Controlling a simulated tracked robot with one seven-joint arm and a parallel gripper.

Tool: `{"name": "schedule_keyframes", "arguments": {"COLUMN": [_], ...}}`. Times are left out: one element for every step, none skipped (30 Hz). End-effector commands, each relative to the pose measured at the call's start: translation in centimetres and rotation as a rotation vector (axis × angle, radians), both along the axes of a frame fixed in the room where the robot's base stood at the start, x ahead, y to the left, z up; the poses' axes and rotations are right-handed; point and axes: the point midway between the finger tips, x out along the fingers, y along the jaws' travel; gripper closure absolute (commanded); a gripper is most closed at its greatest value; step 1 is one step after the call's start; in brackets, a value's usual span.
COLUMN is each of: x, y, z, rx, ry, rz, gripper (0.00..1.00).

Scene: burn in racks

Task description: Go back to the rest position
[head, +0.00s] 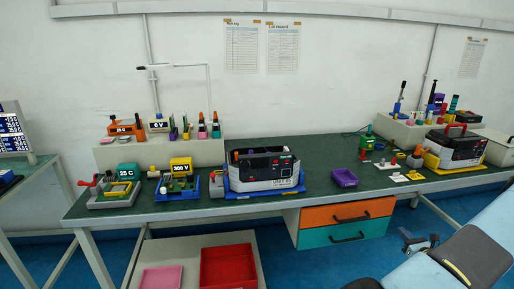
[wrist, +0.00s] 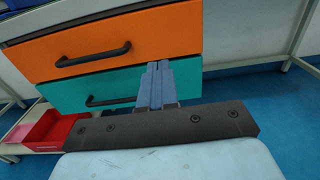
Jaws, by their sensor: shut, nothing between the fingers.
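In the head view my gripper (head: 407,238) is at the lower right, in front of the bench and to the right of the drawers. My pale arm enters from the right edge. The gap between my gripper and the drawer fronts is hard to judge.
The green-topped bench (head: 320,195) carries several devices, including a black-and-white unit (head: 265,170) and a yellow-based one (head: 455,150). Both drawers look closed; their black handles stick out. A red bin (head: 228,266) and pink tray (head: 161,278) sit on a low shelf. Blue floor is open beside the drawers.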

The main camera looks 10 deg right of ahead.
Motion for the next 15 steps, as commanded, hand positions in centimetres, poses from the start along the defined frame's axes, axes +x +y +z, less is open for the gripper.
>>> {"name": "schedule_keyframes", "arguments": {"x": [0.2, 0.4, 0.9, 1.2, 1.7, 2.5, 3.0, 3.7, 4.5, 5.1, 5.6, 6.3, 6.8, 7.3, 7.9], "y": [0.1, 0.3, 0.6, 0.9, 1.4, 2.1, 2.8, 3.5, 4.5, 5.3, 6.1, 7.3, 8.1, 9.0, 10.2], "z": [0.3, 0.6, 1.1, 1.7, 2.3, 3.3, 4.1, 5.0, 6.2, 7.2, 8.0, 9.2, 10.1, 10.9, 12.0], "rx": [-0.005, -0.011, -0.022, -0.031, -0.044, -0.064, -0.08, -0.1, -0.126, -0.148, -0.167, -0.194, -0.216, -0.237, -0.264], "ry": [0.0, 0.002, 0.005, 0.007, 0.01, 0.017, 0.021, 0.026, 0.033, 0.039, 0.044, 0.052, 0.058, 0.063, 0.07], "rz": [0.009, 0.018, 0.035, 0.052, 0.075, 0.11, 0.141, 0.173, 0.218, 0.253, 0.286, 0.332, 0.367, 0.4, 0.444], "gripper": [1.0, 1.0, 1.0, 1.0, 1.0, 1.0, 1.0, 1.0, 1.0, 1.0, 1.0, 1.0, 1.0, 1.0, 1.0]}}
